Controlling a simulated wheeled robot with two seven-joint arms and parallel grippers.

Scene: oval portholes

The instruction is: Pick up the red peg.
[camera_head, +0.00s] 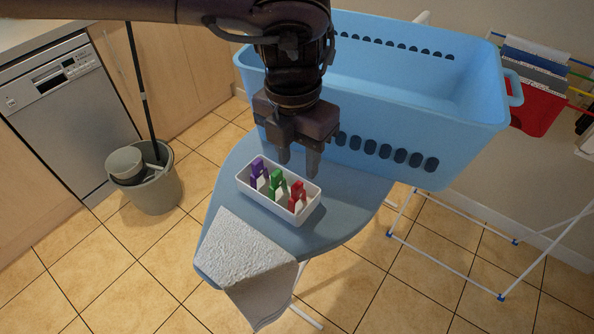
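The red peg (297,195) stands at the right end of a small white tray (266,205) on the blue ironing board. A green peg (277,184) stands in the middle of the tray and a purple peg (258,172) at its left end. My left gripper (298,168) points down just behind the tray, above the board. Its two fingers are apart with nothing seen between them. The fingertips are close to the tray's back edge; the exact height is hard to tell. My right gripper does not show.
A large blue laundry basket (430,160) stands right behind my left gripper on the ironing board (345,215). A white towel (240,250) lies over the board's front left. A drying rack (450,268) stands at right, a mop bucket (152,188) at left.

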